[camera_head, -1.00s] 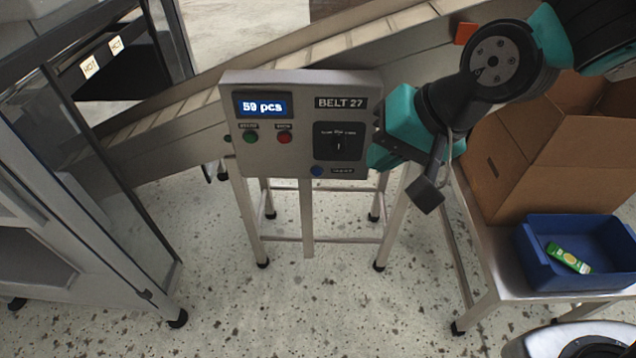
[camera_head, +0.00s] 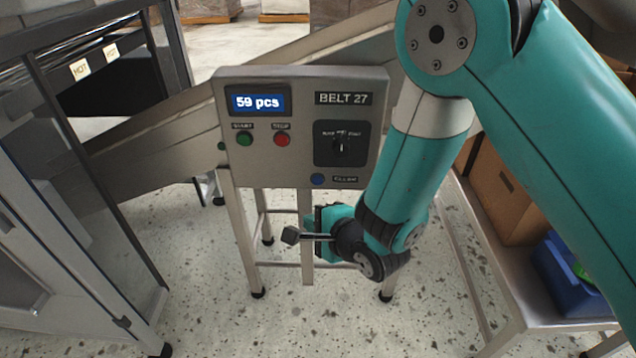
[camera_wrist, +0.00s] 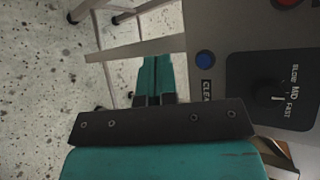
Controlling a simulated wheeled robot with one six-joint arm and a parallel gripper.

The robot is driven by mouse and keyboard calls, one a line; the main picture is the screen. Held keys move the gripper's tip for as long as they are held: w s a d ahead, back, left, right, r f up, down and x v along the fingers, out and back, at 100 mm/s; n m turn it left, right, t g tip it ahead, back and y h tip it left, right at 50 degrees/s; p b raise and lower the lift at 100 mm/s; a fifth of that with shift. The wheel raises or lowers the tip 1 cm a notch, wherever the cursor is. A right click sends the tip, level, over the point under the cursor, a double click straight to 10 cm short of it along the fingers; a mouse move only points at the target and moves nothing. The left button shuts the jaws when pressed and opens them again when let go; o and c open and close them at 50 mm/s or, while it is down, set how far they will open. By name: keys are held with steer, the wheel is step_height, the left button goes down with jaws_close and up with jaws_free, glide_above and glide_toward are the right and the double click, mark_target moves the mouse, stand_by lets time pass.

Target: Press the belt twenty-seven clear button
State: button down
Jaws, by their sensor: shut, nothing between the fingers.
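The grey BELT 27 panel (camera_head: 262,165) stands on legs in the middle of the head view. Its blue clear button (camera_head: 318,180) sits at the lower edge, left of a CLEAR label. The display (camera_head: 257,103) reads 59 pcs. In the wrist view the blue button (camera_wrist: 205,58) shows to the right of my fingertips, uncovered. My gripper (camera_wrist: 157,62) is shut and empty, its teal fingers together. In the head view it is just below the panel and mostly hidden by its own wrist. It appears apart from the button.
On the panel are a green start button (camera_head: 245,139), a red stop button (camera_head: 282,140) and a speed knob (camera_head: 341,146). A conveyor (camera_head: 150,150) runs behind. A side table with a cardboard box (camera_head: 505,195) and blue bin (camera_head: 565,280) stands right.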

mark_target(317, 180)
steer(key=w+b, duration=0.3)
steer(key=w, duration=0.6)
steer(key=shift+d, duration=0.15)
stand_by(2.0)
steer(key=shift+w, duration=0.35)
steer(key=shift+w, duration=0.4)
stand_by(0.5)
steer(key=shift+s, duration=0.85)
